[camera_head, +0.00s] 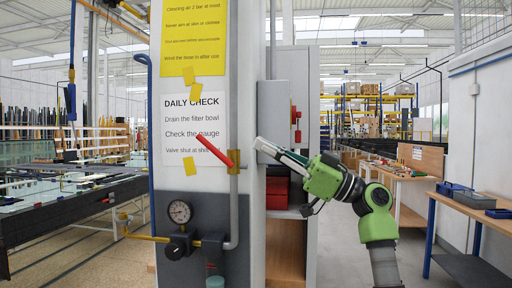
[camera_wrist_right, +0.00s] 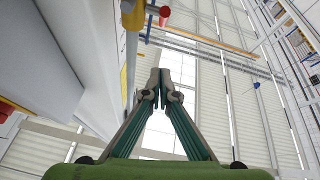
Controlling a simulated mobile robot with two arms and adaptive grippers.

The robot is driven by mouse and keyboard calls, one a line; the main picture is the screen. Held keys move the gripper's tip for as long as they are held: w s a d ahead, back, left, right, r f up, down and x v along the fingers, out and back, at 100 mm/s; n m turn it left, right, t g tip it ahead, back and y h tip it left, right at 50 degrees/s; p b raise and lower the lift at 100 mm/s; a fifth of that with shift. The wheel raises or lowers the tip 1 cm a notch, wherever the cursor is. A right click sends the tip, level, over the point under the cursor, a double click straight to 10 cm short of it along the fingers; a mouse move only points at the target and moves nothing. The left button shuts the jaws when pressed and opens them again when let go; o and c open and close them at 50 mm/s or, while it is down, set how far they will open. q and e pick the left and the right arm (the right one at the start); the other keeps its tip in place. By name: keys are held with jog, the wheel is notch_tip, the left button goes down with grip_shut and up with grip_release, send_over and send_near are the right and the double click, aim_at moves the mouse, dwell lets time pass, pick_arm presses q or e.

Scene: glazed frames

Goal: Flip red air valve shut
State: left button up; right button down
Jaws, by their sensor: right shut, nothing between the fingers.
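The red valve lever (camera_head: 214,151) slants up to the left from a brass valve body (camera_head: 235,184) on a grey vertical pipe (camera_head: 234,110). In the right wrist view a red round end (camera_wrist_right: 165,12) and the brass-coloured body (camera_wrist_right: 132,18) show at the top, beyond the fingertips. My right gripper (camera_head: 262,147) points left, just right of the pipe and lever. Its fingers are closed together and empty, apart from the lever; the wrist view shows the closed tips (camera_wrist_right: 160,80). I cannot tell the exact depth gap. My left gripper is in neither view.
A pressure gauge (camera_head: 180,212) and filter parts sit low on the column. A daily-check sheet (camera_head: 190,115) hangs behind the lever. A grey box (camera_head: 275,110) with a red switch (camera_head: 295,115) stands behind my gripper. Benches (camera_head: 470,202) stand at right.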

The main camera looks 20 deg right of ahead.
notch_tip(320, 180, up, 4)
jog(key=p, duration=0.3)
send_over(224, 157)
jog(key=s+d, duration=0.2)
jog(key=shift+s, duration=0.2)
jog(key=w+f, duration=0.1)
jog(key=w+a+f+p, duration=0.1)
jog(key=shift+a+f, duration=0.3)
jog(key=shift+f, duration=0.1)
jog(key=shift+w+a+f+p, duration=0.1)
jog(key=shift+w+f+p, duration=0.1)
jog(key=shift+f+p, duration=0.2)
jog(key=shift+a, duration=0.1)
